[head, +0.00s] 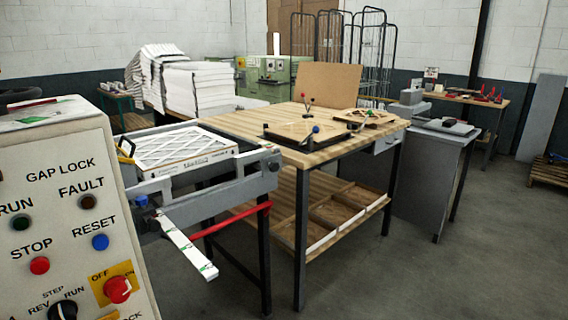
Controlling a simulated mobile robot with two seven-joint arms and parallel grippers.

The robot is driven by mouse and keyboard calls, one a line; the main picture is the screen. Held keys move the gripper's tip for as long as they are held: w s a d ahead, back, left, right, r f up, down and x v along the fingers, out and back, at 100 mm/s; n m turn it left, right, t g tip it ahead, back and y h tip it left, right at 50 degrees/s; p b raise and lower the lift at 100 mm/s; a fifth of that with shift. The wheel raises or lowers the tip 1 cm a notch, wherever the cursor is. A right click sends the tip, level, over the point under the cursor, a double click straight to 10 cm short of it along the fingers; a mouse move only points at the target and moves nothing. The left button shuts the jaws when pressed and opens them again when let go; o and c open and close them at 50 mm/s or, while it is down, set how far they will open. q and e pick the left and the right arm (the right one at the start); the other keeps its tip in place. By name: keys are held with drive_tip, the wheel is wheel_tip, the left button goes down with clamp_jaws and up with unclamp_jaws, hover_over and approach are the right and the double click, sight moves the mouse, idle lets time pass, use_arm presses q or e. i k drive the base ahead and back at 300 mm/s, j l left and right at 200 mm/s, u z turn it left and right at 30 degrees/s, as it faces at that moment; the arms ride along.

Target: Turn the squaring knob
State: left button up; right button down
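No knob in view carries a readable "squaring" label, so I cannot tell which one it is. A blue knob (142,200) sits on the near corner of the grey frame (215,183) that holds a boxed white filter (178,146). On the wooden workbench (230,122), a dark-edged square fixture (300,146) has a small blue ball knob (316,129). A small stand with a red ball (308,103) is behind it. The control panel (70,215) at the left has a red OFF/ON knob (117,289) and a black STEP/REV/RUN knob (63,310). Neither of my grippers shows.
A white strip (180,243) and a red bar (236,219) stick out from the frame. Stacked white filters (195,88) and wire cage trolleys (345,45) stand behind. A grey cabinet (428,180) stands right of the bench. The floor at the front right is clear.

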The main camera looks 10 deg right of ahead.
sight(273, 166)
drive_tip(key=i+l, duration=0.25)
drive_tip(key=l, duration=0.15)
drive_tip(key=i+l, duration=0.25)
drive_tip(key=l, duration=0.15)
drive_tip(key=i+l, duration=0.2)
drive_tip(key=l, duration=0.2)
drive_tip(key=i+l+u, duration=0.1)
drive_tip(key=i+l, duration=0.4)
drive_tip(key=l, duration=0.3)
